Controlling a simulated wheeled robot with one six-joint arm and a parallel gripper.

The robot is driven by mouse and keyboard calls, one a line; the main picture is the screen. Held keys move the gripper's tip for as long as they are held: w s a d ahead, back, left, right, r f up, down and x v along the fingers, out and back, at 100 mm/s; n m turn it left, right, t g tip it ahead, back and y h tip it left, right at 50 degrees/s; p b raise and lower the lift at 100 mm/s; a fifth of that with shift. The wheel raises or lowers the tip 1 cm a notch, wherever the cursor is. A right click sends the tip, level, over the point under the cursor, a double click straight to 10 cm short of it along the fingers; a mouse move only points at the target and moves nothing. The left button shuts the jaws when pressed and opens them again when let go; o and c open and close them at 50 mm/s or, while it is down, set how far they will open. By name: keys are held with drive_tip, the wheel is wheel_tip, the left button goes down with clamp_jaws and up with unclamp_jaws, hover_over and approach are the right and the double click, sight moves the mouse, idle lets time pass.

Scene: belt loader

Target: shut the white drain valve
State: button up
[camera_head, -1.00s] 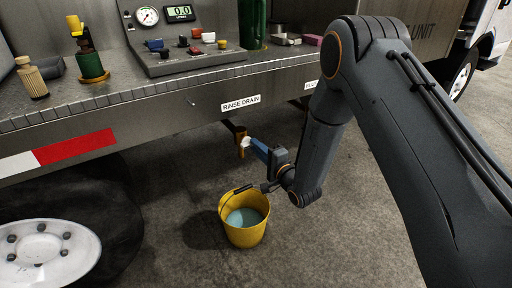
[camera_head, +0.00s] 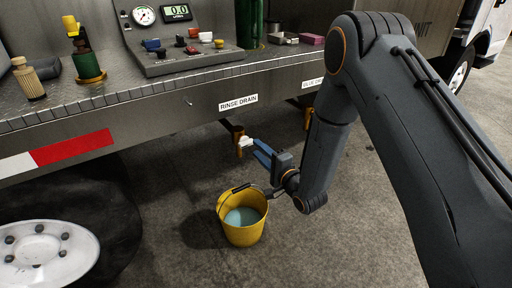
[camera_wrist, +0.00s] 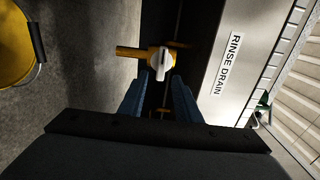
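The white drain valve handle (camera_wrist: 160,62) sits on a yellow-brass pipe (camera_wrist: 130,53) in the wrist view and lies across it. In the head view the handle (camera_head: 246,141) is under the RINSE DRAIN label (camera_head: 238,102), at the pipe (camera_head: 238,149) below the truck bed. My gripper (camera_wrist: 160,82) has its two blue fingers apart, with the handle's near end at the gap between the tips. I cannot tell whether they touch it. In the head view my gripper (camera_head: 256,147) reaches the handle from the right.
A yellow bucket (camera_head: 242,234) holding pale blue liquid stands on the floor under the drain, just below my gripper. The truck's steel edge (camera_head: 180,112) is above. A wheel (camera_head: 45,255) is at lower left.

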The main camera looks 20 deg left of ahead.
drive_tip(key=v, duration=0.4)
drive_tip(key=shift+s+d, duration=0.25)
